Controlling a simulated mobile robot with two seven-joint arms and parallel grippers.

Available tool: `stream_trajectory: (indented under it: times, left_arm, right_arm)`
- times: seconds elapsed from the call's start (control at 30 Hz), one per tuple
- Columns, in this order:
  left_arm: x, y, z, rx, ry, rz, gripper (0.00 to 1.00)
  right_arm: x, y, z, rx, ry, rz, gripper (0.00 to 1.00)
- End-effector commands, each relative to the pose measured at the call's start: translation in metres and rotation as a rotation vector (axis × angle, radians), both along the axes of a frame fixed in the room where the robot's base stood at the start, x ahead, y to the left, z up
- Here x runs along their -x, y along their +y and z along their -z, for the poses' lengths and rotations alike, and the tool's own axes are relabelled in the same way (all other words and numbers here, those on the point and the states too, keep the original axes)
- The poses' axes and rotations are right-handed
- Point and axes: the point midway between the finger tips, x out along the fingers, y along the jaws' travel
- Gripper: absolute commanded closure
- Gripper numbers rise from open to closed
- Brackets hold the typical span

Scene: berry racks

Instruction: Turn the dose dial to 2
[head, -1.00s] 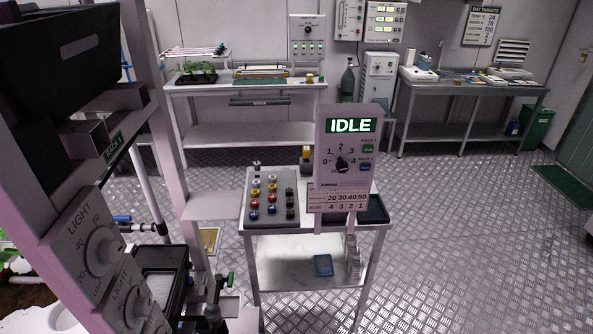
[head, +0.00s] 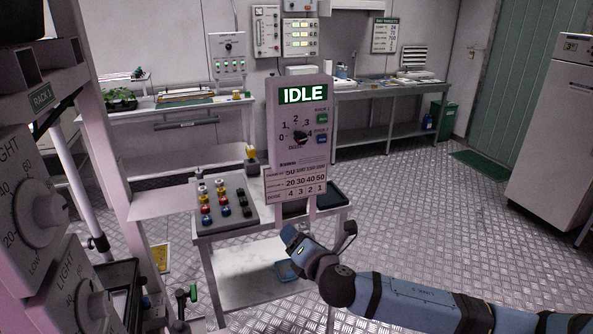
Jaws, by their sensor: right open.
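The dose dial (head: 299,138) is a small black knob on an upright pale panel (head: 273,150) in the middle of the head view. The numbers 0 to 4 are set around it, with 2 at the top. Its pointer is too small to read surely. A green-lit screen (head: 303,94) above it reads IDLE. My right gripper (head: 290,236), at the end of the blue arm, is open below the panel in the picture and apart from the dial. Its fingers are hard to make out. My left gripper is not in view.
The panel stands on a small white cart (head: 205,240) with a tray of coloured caps (head: 228,222) and a black tray (head: 332,193). Two small buttons (head: 322,139) sit right of the dial. A rack with large light dials (head: 35,212) stands close at left.

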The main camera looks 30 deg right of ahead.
Motion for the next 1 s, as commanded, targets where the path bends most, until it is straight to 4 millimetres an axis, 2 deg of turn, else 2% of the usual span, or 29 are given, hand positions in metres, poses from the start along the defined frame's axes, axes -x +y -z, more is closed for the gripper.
stream_trajectory:
  times: [0.03, 0.1, 0.2, 0.3, 0.43, 0.57, 1.0]
  left_arm:
    - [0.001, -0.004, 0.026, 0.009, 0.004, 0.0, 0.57]
    - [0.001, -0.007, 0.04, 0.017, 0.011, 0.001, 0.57]
    - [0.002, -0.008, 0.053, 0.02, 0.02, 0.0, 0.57]
    - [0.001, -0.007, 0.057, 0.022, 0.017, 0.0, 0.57]
    - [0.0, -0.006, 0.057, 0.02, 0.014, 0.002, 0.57]
    - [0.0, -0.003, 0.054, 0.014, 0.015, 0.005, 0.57]
    - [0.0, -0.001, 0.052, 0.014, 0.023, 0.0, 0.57]
  right_arm:
    - [-0.011, -0.016, -0.012, 0.179, -0.076, 0.025, 0.42]
    - [-0.018, -0.034, -0.041, 0.393, -0.157, 0.079, 0.42]
    - [-0.02, -0.055, -0.077, 0.63, -0.242, 0.164, 0.42]
    - [-0.017, -0.067, -0.102, 0.777, -0.294, 0.231, 0.42]
    - [-0.017, -0.073, -0.117, 0.857, -0.319, 0.272, 0.42]
    - [-0.027, -0.077, -0.125, 0.863, -0.32, 0.278, 0.42]
    - [-0.106, -0.097, -0.159, 0.858, -0.32, 0.275, 0.42]
